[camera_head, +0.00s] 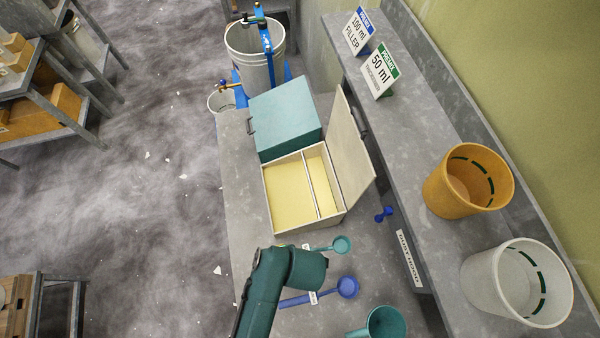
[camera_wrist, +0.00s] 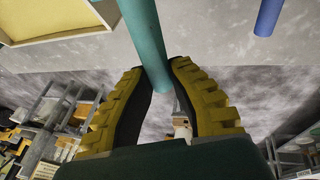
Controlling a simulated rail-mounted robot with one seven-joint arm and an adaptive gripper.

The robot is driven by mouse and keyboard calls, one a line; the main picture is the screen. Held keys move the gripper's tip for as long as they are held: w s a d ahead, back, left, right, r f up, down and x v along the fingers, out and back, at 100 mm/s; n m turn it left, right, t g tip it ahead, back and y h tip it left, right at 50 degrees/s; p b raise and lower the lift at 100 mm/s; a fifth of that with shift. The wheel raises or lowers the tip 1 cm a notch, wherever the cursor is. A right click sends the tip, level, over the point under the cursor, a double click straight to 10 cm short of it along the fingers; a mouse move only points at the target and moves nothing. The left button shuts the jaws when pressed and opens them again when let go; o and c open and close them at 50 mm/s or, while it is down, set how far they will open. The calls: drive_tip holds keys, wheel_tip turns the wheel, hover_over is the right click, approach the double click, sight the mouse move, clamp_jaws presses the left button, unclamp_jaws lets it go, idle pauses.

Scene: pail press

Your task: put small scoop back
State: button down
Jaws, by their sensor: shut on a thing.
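A small teal scoop (camera_head: 342,245) is over the front part of the grey bench, with its bowl to the right of my arm's end. Its handle (camera_wrist: 146,40) runs between the two yellow fingers of my gripper (camera_wrist: 158,78) in the wrist view. My gripper is shut on that handle. In the head view my teal arm hides the fingers. I cannot tell whether the scoop touches the bench.
A blue scoop (camera_head: 347,287) and a larger teal scoop (camera_head: 385,323) lie nearer on the bench. Behind is an open bin (camera_head: 291,190) of yellow powder, its lid (camera_head: 349,145) raised at right. Orange (camera_head: 440,190) and white (camera_head: 490,280) pails stand on the right ledge.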

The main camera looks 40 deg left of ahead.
wheel_tip(320, 180, down, 10)
idle(0.4)
drive_tip(key=c, duration=1.1)
unclamp_jaws()
drive_tip(key=v, duration=1.2)
drive_tip(key=shift+d+r, duration=0.1)
